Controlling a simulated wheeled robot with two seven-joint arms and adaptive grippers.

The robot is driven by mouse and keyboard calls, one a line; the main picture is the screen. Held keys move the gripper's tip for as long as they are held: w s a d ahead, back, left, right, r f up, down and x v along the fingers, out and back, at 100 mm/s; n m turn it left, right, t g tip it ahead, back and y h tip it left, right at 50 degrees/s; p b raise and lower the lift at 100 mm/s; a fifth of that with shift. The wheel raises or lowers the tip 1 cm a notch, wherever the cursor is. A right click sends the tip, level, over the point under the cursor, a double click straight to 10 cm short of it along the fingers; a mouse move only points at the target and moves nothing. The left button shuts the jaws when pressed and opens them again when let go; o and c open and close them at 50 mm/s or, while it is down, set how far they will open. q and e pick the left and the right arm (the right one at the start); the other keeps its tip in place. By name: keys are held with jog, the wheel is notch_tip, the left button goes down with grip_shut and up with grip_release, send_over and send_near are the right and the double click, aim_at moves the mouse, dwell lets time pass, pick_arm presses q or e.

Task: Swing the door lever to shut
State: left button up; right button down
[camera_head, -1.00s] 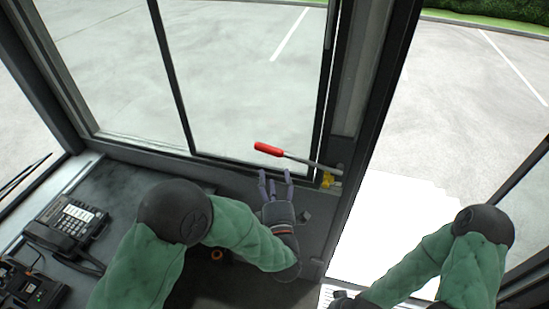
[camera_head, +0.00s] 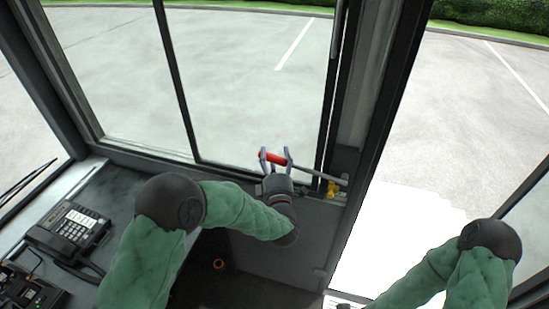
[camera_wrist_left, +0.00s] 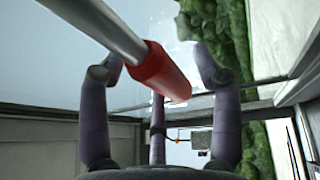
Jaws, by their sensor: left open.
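The door lever has a red grip (camera_head: 271,158) and a grey metal rod (camera_head: 308,171) that runs right to a yellow pivot fitting (camera_head: 333,189) by the door post. My left gripper (camera_head: 274,154) is open, with its fingers on either side of the red grip. In the left wrist view the red grip (camera_wrist_left: 162,76) lies between the spread fingers (camera_wrist_left: 158,85), and the rod comes in from the upper left. I cannot tell whether any finger touches the grip. My right arm shows at the lower right, but its gripper is not clearly visible.
A desk phone (camera_head: 72,231) sits on the dark console at the left. A window with a dark frame (camera_head: 180,85) stands behind the lever, and a dark door post (camera_head: 385,125) stands to its right. The doorway to the right of the post looks open.

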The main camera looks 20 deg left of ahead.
pick_arm(q)
grip_shut()
jog(key=shift+r, duration=0.1)
